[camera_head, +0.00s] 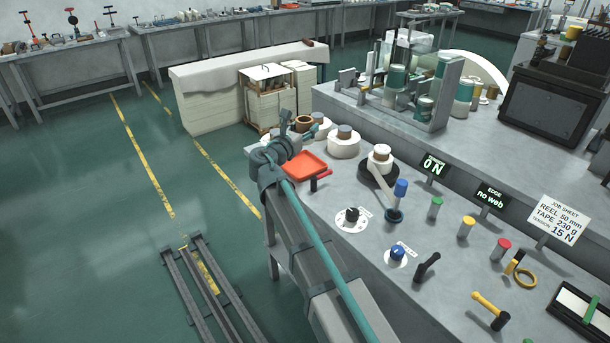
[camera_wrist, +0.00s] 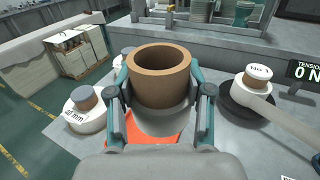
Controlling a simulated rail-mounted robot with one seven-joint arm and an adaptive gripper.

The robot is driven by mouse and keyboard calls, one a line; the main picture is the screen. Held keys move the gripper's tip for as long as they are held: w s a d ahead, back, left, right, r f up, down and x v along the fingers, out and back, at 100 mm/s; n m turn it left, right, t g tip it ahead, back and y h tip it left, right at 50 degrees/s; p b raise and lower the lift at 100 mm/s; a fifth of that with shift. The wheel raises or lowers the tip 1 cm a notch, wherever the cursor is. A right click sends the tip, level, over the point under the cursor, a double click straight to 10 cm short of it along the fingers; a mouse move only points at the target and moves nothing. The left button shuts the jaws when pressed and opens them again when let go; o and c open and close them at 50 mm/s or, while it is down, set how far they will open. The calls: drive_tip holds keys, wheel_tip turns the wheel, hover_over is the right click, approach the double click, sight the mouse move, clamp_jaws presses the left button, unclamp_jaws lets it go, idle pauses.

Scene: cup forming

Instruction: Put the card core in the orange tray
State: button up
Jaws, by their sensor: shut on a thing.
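The card core is a brown hollow ring (camera_wrist: 158,78). My gripper (camera_wrist: 160,92) is shut on it, with one teal finger on each side and the core's open end facing the wrist camera. In the head view my gripper (camera_head: 296,128) is above the back left of the bench, and the core (camera_head: 304,120) shows between its fingers. The orange tray (camera_head: 306,163) lies on the bench close to the gripper. In the wrist view only part of the tray (camera_wrist: 150,128) shows beneath the gripper and core; the rest is hidden. The core appears held above the bench.
White reels with brown cores (camera_head: 344,146) stand behind the tray; one marked 40 mm (camera_wrist: 88,112) is left of the gripper in the wrist view. A mounted reel (camera_head: 380,160) is to the right. A black post and red handle (camera_head: 322,175) are at the tray's front.

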drive_tip(key=s+m+g+h+b, duration=0.2)
drive_tip(key=s+m+h, duration=0.1)
drive_tip(key=s, duration=0.4)
drive_tip(key=shift+h, duration=0.4)
drive_tip(key=w+f, duration=0.3)
drive_tip(key=w, duration=0.1)
drive_tip(key=w+f, duration=0.4)
drive_tip(key=w+a+f+p, duration=0.1)
drive_tip(key=w+f, duration=0.2)
drive_tip(key=w, duration=0.2)
drive_tip(key=shift+w+f, duration=0.1)
drive_tip(key=shift+f, duration=0.05)
drive_tip(key=shift+w+f, duration=0.1)
drive_tip(key=shift+f, duration=1.65)
drive_tip(key=shift+f, duration=0.15)
drive_tip(key=o, duration=1.2)
drive_tip(key=shift+o, duration=0.2)
